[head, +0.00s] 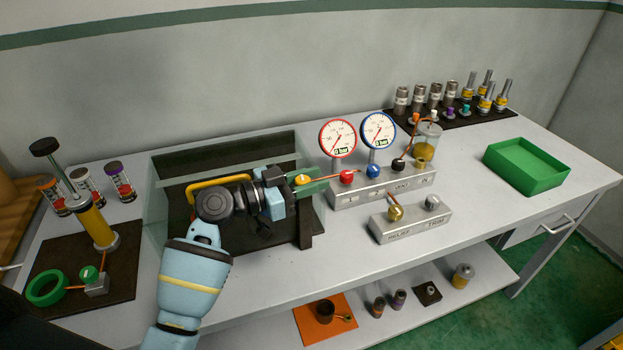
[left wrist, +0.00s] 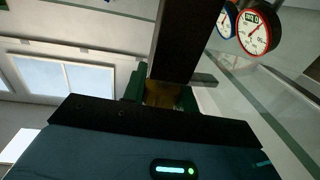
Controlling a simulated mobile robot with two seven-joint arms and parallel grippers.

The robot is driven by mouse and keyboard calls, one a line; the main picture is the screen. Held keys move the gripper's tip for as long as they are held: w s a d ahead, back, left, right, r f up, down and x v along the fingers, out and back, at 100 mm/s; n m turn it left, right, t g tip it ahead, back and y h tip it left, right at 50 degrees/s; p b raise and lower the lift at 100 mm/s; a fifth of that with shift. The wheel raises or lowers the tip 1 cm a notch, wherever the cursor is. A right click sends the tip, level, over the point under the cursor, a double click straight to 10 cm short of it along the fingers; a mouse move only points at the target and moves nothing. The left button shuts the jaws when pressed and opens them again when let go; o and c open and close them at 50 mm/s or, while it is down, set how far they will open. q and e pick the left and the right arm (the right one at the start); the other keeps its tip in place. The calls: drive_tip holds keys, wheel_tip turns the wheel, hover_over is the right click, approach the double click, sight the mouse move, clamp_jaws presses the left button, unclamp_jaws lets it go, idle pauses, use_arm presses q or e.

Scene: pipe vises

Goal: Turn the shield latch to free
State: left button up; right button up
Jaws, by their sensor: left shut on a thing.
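A glass shield (head: 154,205) with a yellow handle (head: 222,182) stands over a dark mat on the bench. At its right end, a small yellow-orange knob, which looks like the shield latch (head: 302,180), sits at a green part (head: 318,186). My left gripper (head: 291,193) is shut on it, reaching in from the left across the front of the shield. In the left wrist view, the yellow latch (left wrist: 164,94) shows between green pieces (left wrist: 134,86), close to my gripper. The latch's exact turn is hard to tell. My right gripper is out of view.
A manifold block (head: 385,188) with red and blue gauges (head: 338,138) stands close right of the gripper. A smaller relief block (head: 410,222) is in front. A hand pump (head: 95,225) is at left, a green tray (head: 526,166) at right. The front bench edge is clear.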

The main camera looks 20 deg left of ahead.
use_arm(q)
drive_tip(key=o, duration=1)
drive_tip(key=shift+c, duration=0.2)
drive_tip(key=shift+r, duration=0.1)
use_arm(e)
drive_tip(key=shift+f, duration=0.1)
use_arm(q)
drive_tip(key=r, duration=0.3)
drive_tip(key=shift+s+d+r, duration=0.1)
drive_tip(key=shift+s+r, duration=0.05)
drive_tip(key=shift+s, duration=0.2)
drive_tip(key=s+d, duration=0.2)
drive_tip(key=s, duration=0.5)
drive_tip(key=s+d+r+b, duration=0.1)
drive_tip(key=s, duration=0.7)
drive_tip(key=shift+d+r, duration=0.3)
drive_tip(key=shift+d, duration=0.05)
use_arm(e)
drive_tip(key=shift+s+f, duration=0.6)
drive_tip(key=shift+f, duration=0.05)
